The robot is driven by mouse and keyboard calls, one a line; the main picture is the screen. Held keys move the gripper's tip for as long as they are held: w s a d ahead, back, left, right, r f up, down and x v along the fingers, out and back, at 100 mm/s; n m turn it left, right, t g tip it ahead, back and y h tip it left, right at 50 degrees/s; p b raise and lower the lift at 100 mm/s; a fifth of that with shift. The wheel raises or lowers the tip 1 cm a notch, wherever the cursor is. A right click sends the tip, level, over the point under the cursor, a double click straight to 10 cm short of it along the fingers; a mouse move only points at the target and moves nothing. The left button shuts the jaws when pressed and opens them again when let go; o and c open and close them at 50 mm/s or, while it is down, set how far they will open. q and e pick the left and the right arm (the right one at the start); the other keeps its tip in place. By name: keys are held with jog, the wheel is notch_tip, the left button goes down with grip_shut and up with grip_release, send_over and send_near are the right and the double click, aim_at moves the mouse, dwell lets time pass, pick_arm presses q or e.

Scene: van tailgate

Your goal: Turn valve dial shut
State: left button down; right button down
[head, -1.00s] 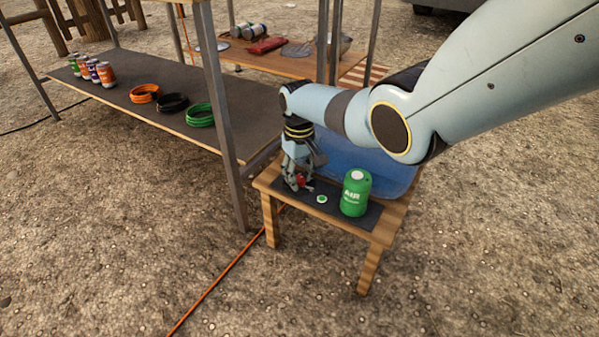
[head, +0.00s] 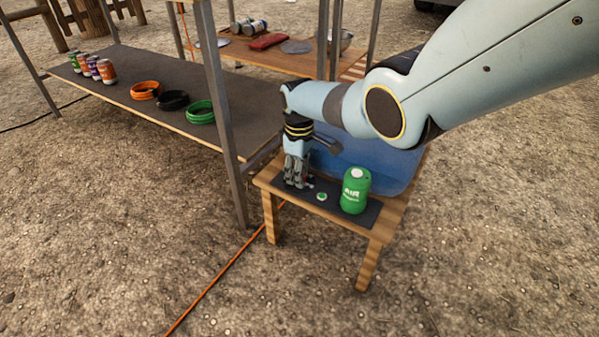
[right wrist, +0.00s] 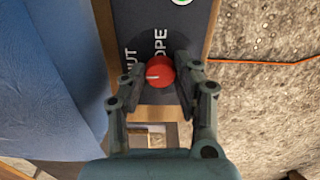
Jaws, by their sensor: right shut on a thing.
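The valve dial (right wrist: 160,72) is a round red knob with a white pointer line, on a dark panel (right wrist: 185,32) with white lettering, partly readable as "UT" and "OPE". In the right wrist view the pointer lies toward the left. My right gripper (right wrist: 159,78) is shut on the dial, one finger on each side. In the head view my right gripper (head: 297,184) points down at the left end of the small wooden table (head: 386,232), and its fingers hide most of the dial. My left gripper is not in view.
A green air bottle (head: 355,192) and a small green-and-white disc (head: 321,197) sit right of my gripper. A shelf (head: 130,85) with cans and cable coils is at left. An orange cable (head: 225,270) crosses the ground.

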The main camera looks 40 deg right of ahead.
jog(key=c, duration=1)
grip_release()
notch_tip(320, 180, up, 12)
